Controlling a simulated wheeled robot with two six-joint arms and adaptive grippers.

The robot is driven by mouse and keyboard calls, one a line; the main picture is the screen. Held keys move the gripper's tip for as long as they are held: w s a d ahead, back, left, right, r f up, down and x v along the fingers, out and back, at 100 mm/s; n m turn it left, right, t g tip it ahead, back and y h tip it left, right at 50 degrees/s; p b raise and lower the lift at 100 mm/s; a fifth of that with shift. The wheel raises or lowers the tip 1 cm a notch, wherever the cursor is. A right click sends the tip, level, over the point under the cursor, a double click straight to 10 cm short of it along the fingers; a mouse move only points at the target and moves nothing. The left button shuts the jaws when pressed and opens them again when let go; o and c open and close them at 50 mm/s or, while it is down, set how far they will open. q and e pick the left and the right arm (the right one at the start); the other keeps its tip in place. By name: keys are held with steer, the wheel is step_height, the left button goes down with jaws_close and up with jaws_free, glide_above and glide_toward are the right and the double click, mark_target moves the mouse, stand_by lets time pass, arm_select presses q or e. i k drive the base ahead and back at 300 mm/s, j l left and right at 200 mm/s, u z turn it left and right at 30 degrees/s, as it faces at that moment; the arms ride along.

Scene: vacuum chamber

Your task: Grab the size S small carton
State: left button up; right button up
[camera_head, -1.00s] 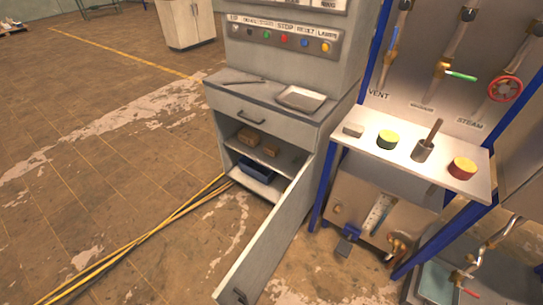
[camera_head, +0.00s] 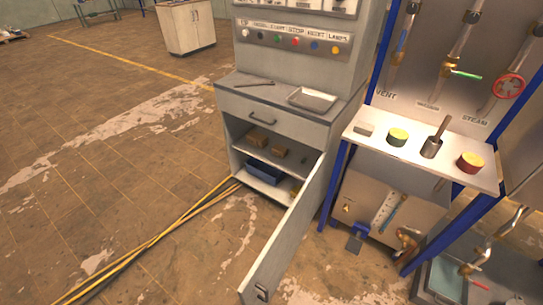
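Two small brown cartons sit on the upper shelf inside the open grey cabinet. The larger-looking carton (camera_head: 257,140) is on the left and the smaller-looking carton (camera_head: 279,152) is to its right. No size marking can be read on either. The cabinet door (camera_head: 291,232) stands open toward me on the right side of the opening. Neither of my grippers is in view.
A blue bin (camera_head: 264,172) is on the cabinet's lower shelf. A white bench (camera_head: 380,141) with several cylindrical items and a blue frame stands at right. Yellow hoses (camera_head: 165,235) lie on the floor; the floor at left is mostly clear.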

mark_target(280, 151)
steer(key=j, duration=0.8)
steer(key=k+j+z, duration=0.15)
steer(key=j, duration=1.4)
steer(key=i+j+z, duration=0.35)
steer(key=i+j, duration=1)
steer(key=i, duration=1.15)
